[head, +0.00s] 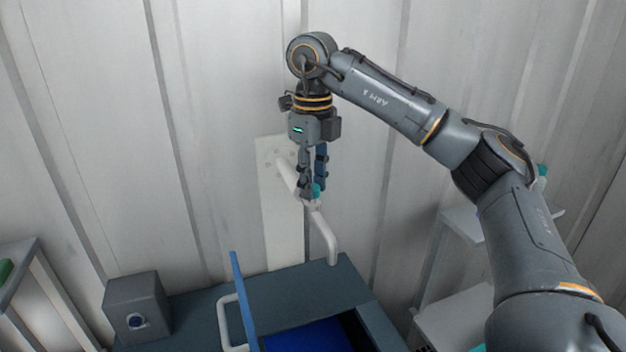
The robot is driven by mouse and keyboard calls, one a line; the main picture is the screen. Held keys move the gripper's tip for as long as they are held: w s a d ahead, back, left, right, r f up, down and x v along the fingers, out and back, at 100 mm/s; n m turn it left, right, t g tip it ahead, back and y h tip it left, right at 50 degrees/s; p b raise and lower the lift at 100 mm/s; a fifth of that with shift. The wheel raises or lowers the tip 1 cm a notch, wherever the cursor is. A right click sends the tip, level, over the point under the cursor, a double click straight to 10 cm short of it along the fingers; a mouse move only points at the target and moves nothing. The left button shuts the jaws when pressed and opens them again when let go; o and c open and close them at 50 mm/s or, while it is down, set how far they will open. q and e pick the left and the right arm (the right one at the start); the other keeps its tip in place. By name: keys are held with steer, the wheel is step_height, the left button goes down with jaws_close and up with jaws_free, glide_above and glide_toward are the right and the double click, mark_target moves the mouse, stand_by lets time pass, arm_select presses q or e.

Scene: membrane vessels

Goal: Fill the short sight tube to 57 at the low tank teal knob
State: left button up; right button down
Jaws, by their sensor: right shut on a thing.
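My right gripper (311,190) points down in the head view and is shut on a teal knob (316,190) on the white pipe (325,238). The fingers hide part of the knob. The pipe runs from a pale wall plate (282,225) and bends down over a dark grey-blue tank (290,290). Deep blue (305,338) shows inside the tank's opening at the bottom edge. I cannot make out a sight tube or a scale reading. My left gripper is not in view.
A blue upright panel (243,300) and a white handle-like tube (226,325) stand at the tank's opening. A grey box with a round dark button (137,305) is to the left. A shelf frame (30,280) is far left; a white shelf (465,224) is behind my right arm.

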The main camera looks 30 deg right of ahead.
steer(key=c, duration=1.1)
jaws_free()
steer(key=shift+o, duration=0.2)
steer(key=shift+r, duration=0.15)
step_height(320, 180, up, 12)
steer(key=shift+f, duration=0.2)
